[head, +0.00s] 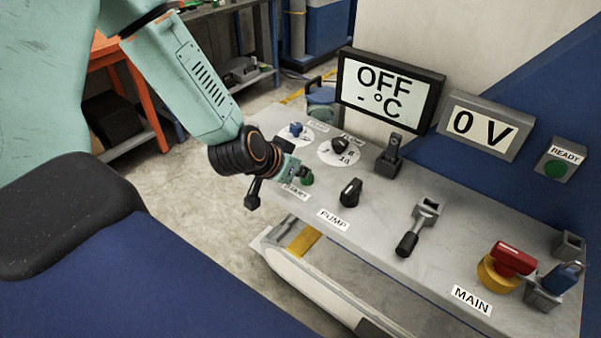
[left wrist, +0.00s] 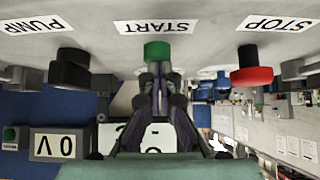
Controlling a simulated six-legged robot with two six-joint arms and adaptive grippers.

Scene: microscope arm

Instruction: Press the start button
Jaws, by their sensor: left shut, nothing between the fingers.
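The green start button (head: 307,180) stands on the grey console (head: 380,215), beside a START label partly covered by my gripper. My left gripper (head: 298,173) is shut and empty, right at the button from the left. In the left wrist view, which is upside down, the green button (left wrist: 157,50) lies straight ahead of the closed fingertips (left wrist: 158,70). Their tips overlap the button's edge in the picture; I cannot tell whether they touch it. My right gripper is not in view.
A black pump knob (head: 350,192), a lever (head: 411,240) and a red main switch (head: 513,258) stand along the console. A red stop button (left wrist: 252,75) shows in the left wrist view. The displays read OFF (head: 388,90) and 0 V (head: 483,127).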

